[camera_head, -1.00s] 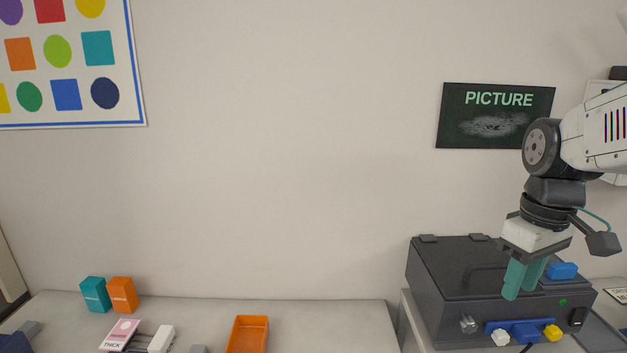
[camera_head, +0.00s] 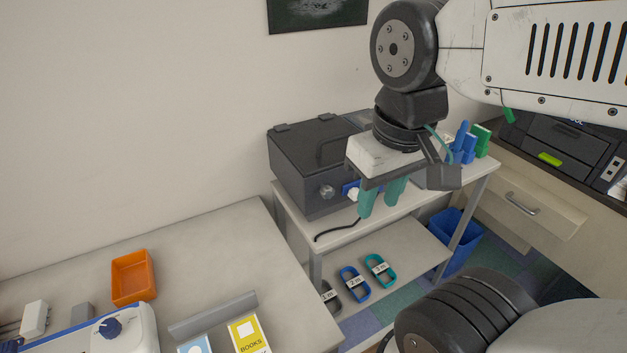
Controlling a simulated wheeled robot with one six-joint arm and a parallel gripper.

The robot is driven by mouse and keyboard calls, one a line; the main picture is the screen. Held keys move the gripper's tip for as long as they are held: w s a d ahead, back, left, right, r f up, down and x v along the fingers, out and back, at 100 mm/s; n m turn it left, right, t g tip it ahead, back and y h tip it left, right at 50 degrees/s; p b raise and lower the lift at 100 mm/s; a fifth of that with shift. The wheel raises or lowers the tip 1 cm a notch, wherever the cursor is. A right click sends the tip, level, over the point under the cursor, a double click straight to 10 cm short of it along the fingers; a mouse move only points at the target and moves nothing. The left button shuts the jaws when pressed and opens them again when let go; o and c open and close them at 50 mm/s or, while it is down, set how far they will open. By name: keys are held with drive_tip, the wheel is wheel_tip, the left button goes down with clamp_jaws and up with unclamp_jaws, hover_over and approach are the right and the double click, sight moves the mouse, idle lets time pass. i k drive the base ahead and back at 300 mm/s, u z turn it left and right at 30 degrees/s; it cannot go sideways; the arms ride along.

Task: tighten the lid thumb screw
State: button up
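The black lidded box (camera_head: 295,177) stands on a small white table against the wall. A silvery knob (camera_head: 327,191) sits on its front face, and I cannot tell for sure if this is the lid thumb screw. A blue bar (camera_head: 349,187) with a white knob (camera_head: 353,194) shows beside it, partly covered by my gripper. My gripper (camera_head: 382,205) points down in front of the box's right part. Its two teal fingers are apart with nothing visible between them. I cannot tell how far it is from the box.
The white table (camera_head: 421,199) has a black cable and a lower shelf with several labelled loops. Blue and green holders (camera_head: 464,145) stand at its right end. A blue bin (camera_head: 455,238) is beside it. The left worktop (camera_head: 211,256) holds an orange tray (camera_head: 133,277) and other items.

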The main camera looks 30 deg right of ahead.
sight(327, 191)
drive_tip(key=k, duration=0.5)
drive_tip(key=z, duration=1.35)
drive_tip(key=k, duration=1.1)
drive_tip(key=u, duration=1.3)
drive_tip(key=i, duration=0.5)
